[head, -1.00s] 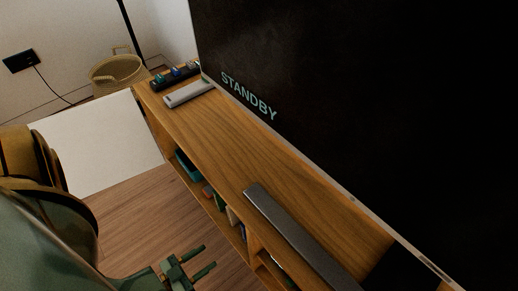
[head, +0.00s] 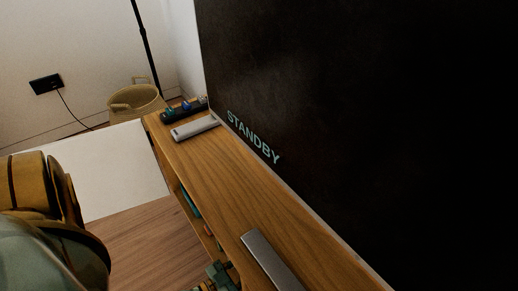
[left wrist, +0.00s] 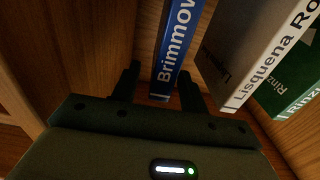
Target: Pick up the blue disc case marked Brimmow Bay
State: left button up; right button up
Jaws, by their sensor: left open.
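The blue disc case (left wrist: 178,45) stands upright in the left wrist view, its spine reading "Brimmow" with the rest cut off by the top edge. My left gripper (left wrist: 159,72) is open, with one dark finger to the left of the blue case and the other to its right. The lower end of the case sits between the fingers, and I cannot tell whether they touch it. In the head view my left gripper (head: 217,279) is partly visible at the front of the wooden cabinet, and the case cannot be made out there. My right gripper is not in view.
A white case marked "Lisquena Ro" (left wrist: 270,58) leans right of the blue one, with a green case (left wrist: 298,88) beyond. A wooden wall (left wrist: 55,45) bounds the left. On the cabinet (head: 205,180) are a grey bar (head: 270,262), a pale device (head: 195,129) and a large screen (head: 330,110).

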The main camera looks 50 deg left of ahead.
pick_arm(q)
jog(key=w, duration=0.2)
jog(key=shift+w+d+f, duration=0.1)
jog(key=shift+w+d, duration=0.05)
jog(key=shift+w, duration=0.25)
grip_shut()
